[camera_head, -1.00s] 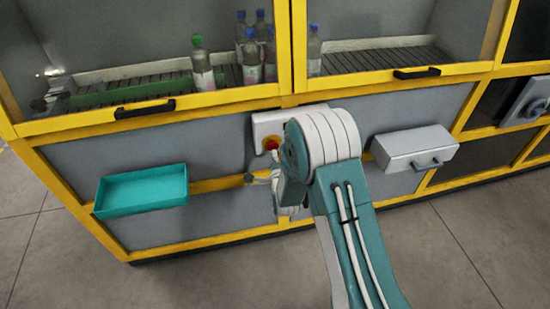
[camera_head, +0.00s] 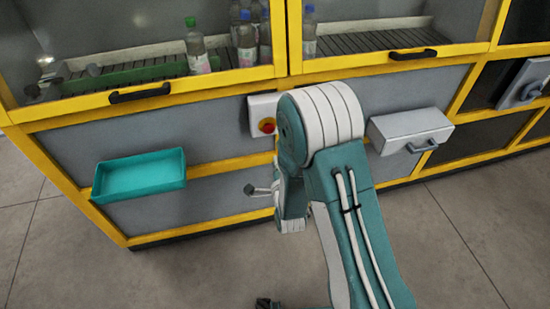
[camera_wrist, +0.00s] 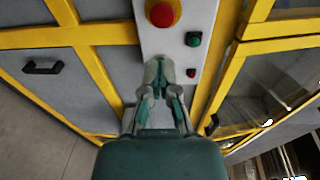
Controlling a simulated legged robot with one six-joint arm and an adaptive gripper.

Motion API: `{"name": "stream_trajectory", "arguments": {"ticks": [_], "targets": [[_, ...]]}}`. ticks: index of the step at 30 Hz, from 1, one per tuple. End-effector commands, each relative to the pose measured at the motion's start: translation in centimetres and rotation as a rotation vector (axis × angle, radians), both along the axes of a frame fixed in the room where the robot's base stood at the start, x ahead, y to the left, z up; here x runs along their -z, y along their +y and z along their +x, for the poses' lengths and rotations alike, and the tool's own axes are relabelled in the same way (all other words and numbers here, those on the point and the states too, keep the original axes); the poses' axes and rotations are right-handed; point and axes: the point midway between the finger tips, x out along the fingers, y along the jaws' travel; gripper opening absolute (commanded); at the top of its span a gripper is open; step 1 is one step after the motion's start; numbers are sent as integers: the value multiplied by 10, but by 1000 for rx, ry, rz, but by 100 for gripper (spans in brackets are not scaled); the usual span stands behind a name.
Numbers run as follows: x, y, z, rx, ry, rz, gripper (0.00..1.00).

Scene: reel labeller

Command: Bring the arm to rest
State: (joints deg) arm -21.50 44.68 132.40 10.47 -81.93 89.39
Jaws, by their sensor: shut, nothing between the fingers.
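My gripper (camera_wrist: 159,70) shows in the wrist view with its two fingertips together and nothing between them. It points toward a white control panel (camera_wrist: 178,42) with a red button (camera_wrist: 163,13), and the fingers overlap the panel in the picture. I cannot tell the exact gap, but no contact is visible. In the head view my arm (camera_head: 340,190) reaches up and bends at a white-banded joint (camera_head: 322,115). The gripper end is mostly hidden behind the arm there.
A yellow-framed grey cabinet (camera_head: 210,80) stands ahead, with bottles (camera_head: 197,50) behind its windows. A teal tray (camera_head: 140,183) sticks out at left and a grey box with a handle (camera_head: 408,130) at right. The floor (camera_head: 180,280) in front looks clear.

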Motion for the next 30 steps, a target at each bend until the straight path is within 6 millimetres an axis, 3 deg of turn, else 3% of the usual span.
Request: {"name": "stream_trajectory", "arguments": {"ticks": [14, 22, 30], "targets": [[-6, -1, 3, 2, 5, -15, 0], [-61, -22, 13, -19, 110, -243, 0], [-118, -52, -4, -98, 238, -524, 0]]}}
